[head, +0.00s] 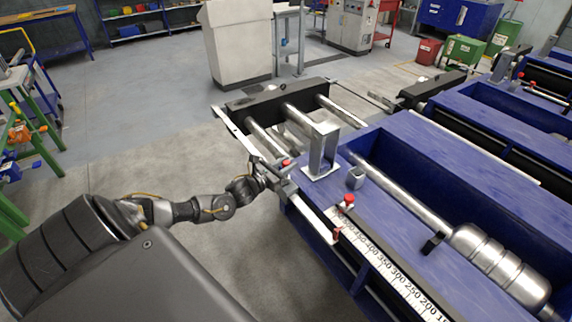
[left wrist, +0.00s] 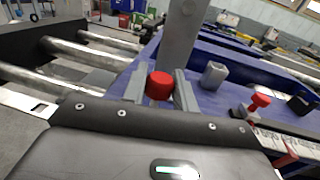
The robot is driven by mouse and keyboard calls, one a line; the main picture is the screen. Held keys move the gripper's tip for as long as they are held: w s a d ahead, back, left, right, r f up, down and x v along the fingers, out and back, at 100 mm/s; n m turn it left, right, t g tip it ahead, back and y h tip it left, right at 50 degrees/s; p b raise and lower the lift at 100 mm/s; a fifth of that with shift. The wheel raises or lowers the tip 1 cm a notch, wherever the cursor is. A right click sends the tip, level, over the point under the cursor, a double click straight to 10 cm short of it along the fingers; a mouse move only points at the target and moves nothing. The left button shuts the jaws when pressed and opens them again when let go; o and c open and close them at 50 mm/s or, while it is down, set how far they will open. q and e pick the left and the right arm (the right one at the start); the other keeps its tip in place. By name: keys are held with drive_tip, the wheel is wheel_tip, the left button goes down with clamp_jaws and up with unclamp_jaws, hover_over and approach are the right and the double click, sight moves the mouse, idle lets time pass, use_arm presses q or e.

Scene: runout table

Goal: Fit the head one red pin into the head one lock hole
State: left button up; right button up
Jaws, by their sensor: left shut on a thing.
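A red pin head (head: 286,162) shows at the near left end of the blue runout table (head: 385,205), at my left gripper (head: 277,171). In the left wrist view the red pin (left wrist: 159,86) sits between the two grey fingers of my left gripper (left wrist: 160,94), which is shut on it. The pin's lower end is hidden behind the gripper. A second red knob (head: 347,201) stands on the table top by the scale; it also shows in the left wrist view (left wrist: 260,101). I cannot make out the lock hole. My right gripper is not in view.
A grey metal upright (head: 322,152) stands close beyond the gripper, with a small grey block (head: 355,180) to its right. Steel rollers (head: 300,116) lie behind. A white scale (head: 395,275) runs along the table's near edge. The floor left of the table is clear.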

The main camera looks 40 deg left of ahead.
use_arm(q)
drive_tip(key=shift+f+b, duration=1.05)
drive_tip(key=shift+f, duration=0.35)
drive_tip(key=o, duration=1.1)
drive_tip(key=shift+s, duration=0.1)
drive_tip(key=shift+s, duration=0.3)
drive_tip(key=shift+s+a+b, duration=0.25)
drive_tip(key=shift+s+b, duration=0.05)
drive_tip(key=shift+s, duration=1.35)
drive_tip(key=shift+s+a+b, duration=0.2)
drive_tip(key=shift+s+b, duration=0.1)
drive_tip(key=shift+s, duration=1.35)
drive_tip(key=shift+s+a+b, duration=0.25)
drive_tip(key=shift+s+b, duration=0.05)
drive_tip(key=shift+s, duration=1.35)
